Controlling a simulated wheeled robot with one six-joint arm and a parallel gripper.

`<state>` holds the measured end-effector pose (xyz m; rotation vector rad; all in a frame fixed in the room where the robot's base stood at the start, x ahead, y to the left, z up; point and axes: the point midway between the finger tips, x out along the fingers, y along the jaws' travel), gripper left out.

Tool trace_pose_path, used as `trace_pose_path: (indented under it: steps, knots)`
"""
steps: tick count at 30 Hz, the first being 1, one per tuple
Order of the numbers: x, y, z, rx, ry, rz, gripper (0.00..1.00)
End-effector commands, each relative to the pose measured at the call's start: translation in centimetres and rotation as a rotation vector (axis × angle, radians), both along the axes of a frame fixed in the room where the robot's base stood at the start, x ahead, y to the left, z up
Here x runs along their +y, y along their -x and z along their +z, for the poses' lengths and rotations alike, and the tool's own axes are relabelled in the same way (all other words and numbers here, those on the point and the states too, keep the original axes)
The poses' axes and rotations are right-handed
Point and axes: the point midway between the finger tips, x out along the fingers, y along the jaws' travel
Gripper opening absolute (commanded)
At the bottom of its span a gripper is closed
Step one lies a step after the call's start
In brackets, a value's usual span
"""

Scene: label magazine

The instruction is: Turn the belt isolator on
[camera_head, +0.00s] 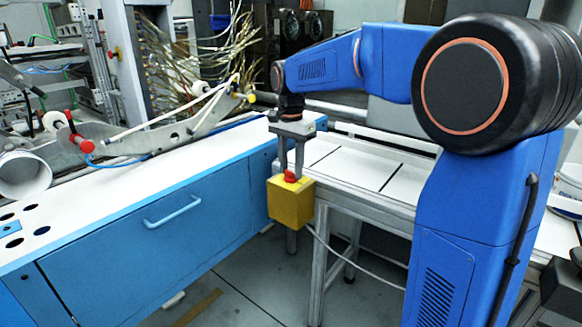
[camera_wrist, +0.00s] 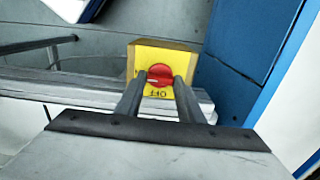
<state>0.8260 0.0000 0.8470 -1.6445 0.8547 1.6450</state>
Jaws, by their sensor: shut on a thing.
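The belt isolator is a yellow box (camera_head: 291,203) with a red rotary knob (camera_head: 291,176) on its top, at the end of the conveyor frame. My gripper (camera_head: 291,172) points down over the box. In the wrist view its two fingers (camera_wrist: 160,82) are shut on the red knob, one on each side. The fingers hide part of the knob's edges and the lettering around it.
A blue cabinet with a white top (camera_head: 133,205) stands left of the box. The white conveyor (camera_head: 350,165) runs behind and right of it on a metal frame. A cable (camera_head: 345,260) hangs from the box. The grey floor (camera_head: 245,295) in front is mostly clear.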

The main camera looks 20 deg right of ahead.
Motion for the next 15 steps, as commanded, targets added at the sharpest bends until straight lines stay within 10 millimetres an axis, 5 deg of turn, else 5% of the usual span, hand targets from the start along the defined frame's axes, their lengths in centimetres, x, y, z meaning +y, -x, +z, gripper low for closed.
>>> trace_pose_path:
  steps: [2,3,5,15]
  knots:
    - [-0.01,-0.07,0.12,-0.004,0.0,-0.001,0.12]
    - [-0.01,-0.07,0.12,-0.004,0.0,-0.001,0.37]
    - [0.0,-0.06,0.11,-0.004,0.0,0.0,0.51]
    - [0.0,-0.04,0.17,-0.001,0.0,0.0,0.53]
